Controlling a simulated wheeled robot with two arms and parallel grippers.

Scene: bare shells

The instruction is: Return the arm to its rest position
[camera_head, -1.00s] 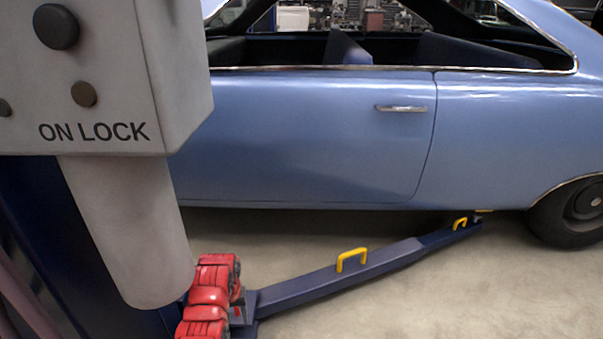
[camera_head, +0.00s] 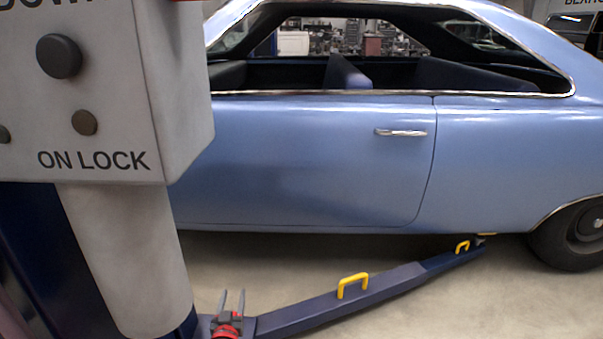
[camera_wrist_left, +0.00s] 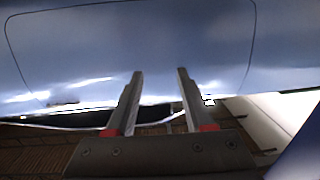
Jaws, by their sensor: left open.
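My left gripper (camera_head: 231,301) shows low in the head view, in front of the base of the blue lift arm. Its two grey fingers point up, apart and empty. The left wrist view also shows the gripper (camera_wrist_left: 160,75), with both fingers open and nothing between them. The blue car's side fills the view behind them. My right gripper is not in view.
A grey control box (camera_head: 100,90) marked "ON LOCK" stands close at the left, above a pale cylinder (camera_head: 130,260). The blue car (camera_head: 310,160) stands behind. A blue lift arm (camera_head: 320,302) with yellow handles reaches under it. Concrete floor at the right front is clear.

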